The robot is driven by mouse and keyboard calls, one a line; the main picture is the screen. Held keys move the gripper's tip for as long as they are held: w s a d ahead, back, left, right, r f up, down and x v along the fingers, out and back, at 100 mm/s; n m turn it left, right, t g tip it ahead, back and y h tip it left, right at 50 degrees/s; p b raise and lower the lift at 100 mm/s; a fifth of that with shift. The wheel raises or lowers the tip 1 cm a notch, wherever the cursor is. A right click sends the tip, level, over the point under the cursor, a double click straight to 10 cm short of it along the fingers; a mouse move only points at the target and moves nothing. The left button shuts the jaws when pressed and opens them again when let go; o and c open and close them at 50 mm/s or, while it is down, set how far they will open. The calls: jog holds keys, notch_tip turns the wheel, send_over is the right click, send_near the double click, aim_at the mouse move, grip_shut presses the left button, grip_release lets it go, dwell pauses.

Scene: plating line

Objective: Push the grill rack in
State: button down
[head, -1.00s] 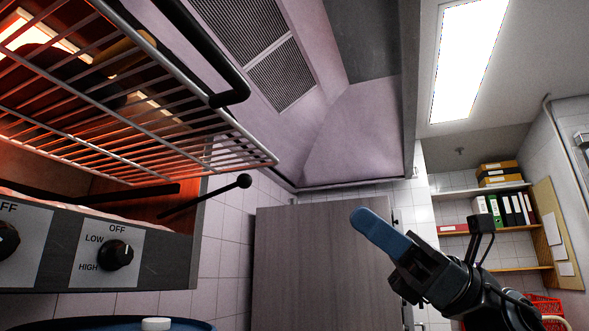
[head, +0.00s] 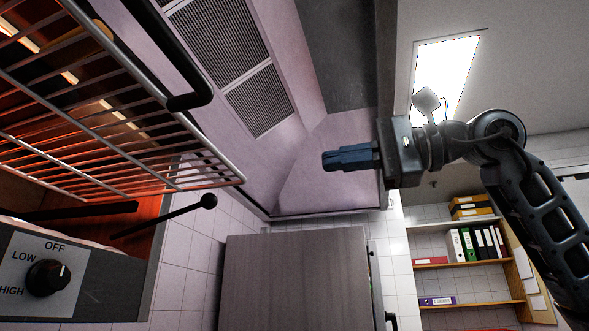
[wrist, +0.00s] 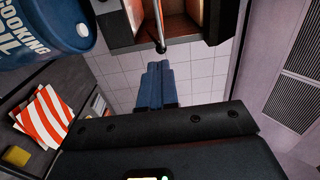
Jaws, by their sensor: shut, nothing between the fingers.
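The grill rack (head: 112,150) is a wire rack jutting out of the glowing grill at the left of the head view. In the wrist view the blue fingers (wrist: 160,72) point toward the tiled wall, below the grill's ball-ended lever (wrist: 160,47). The rack is not clearly seen there.
The ball-tipped lever (head: 208,201) sticks out below the rack, above a control knob (head: 47,278). A grey cabinet (head: 292,280) stands below my gripper. A blue cooking oil drum (wrist: 50,30) and striped paper (wrist: 45,115) show in the wrist view.

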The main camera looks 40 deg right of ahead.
aim_at(136, 186)
jog(key=p+x, duration=0.3)
jog(key=x, duration=1)
jog(key=shift+w+a+p, duration=0.15)
jog(key=shift+p, duration=0.15)
jog(key=b+x, duration=0.1)
jog(key=x, duration=2.4)
jog(key=shift+a, duration=0.15)
jog(key=shift+w, duration=0.15)
jog(key=shift+r, duration=0.15)
